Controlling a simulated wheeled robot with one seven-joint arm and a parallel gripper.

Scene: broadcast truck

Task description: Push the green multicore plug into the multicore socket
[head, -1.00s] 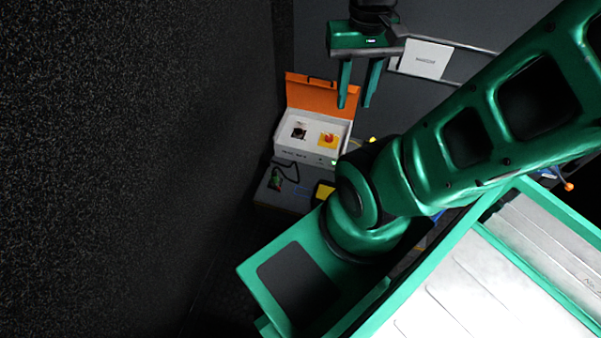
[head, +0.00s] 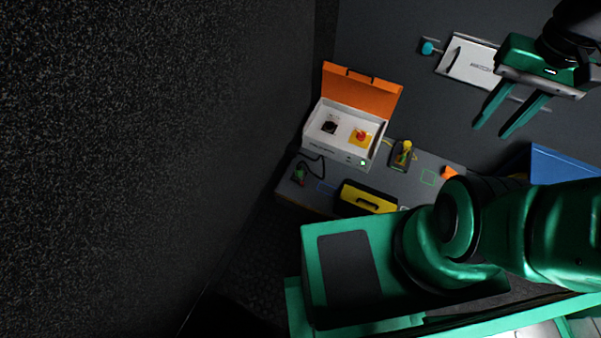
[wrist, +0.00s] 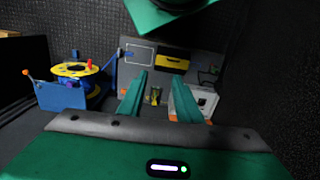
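A small green plug-like piece (head: 299,173) with a dark cable lies on the grey bench at its left end in the head view; I take it for the multicore plug. Behind it stands a white case (head: 345,152) with a raised orange lid. Its top has a black square fitting (head: 330,126), perhaps the socket, and a red knob on a yellow plate (head: 362,137). My gripper (head: 490,132) is open and empty, up and to the right of the case, apart from everything. In the wrist view the case (wrist: 203,97) shows beside one finger of my gripper (wrist: 158,74).
A yellow box (head: 367,197) sits at the bench's front edge. A small dark unit with a yellow top (head: 402,155) stands right of the case. A white labelled panel (head: 468,63) is behind. A blue panel (head: 560,165) is right; a yellow reel (wrist: 75,70) shows in the wrist view.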

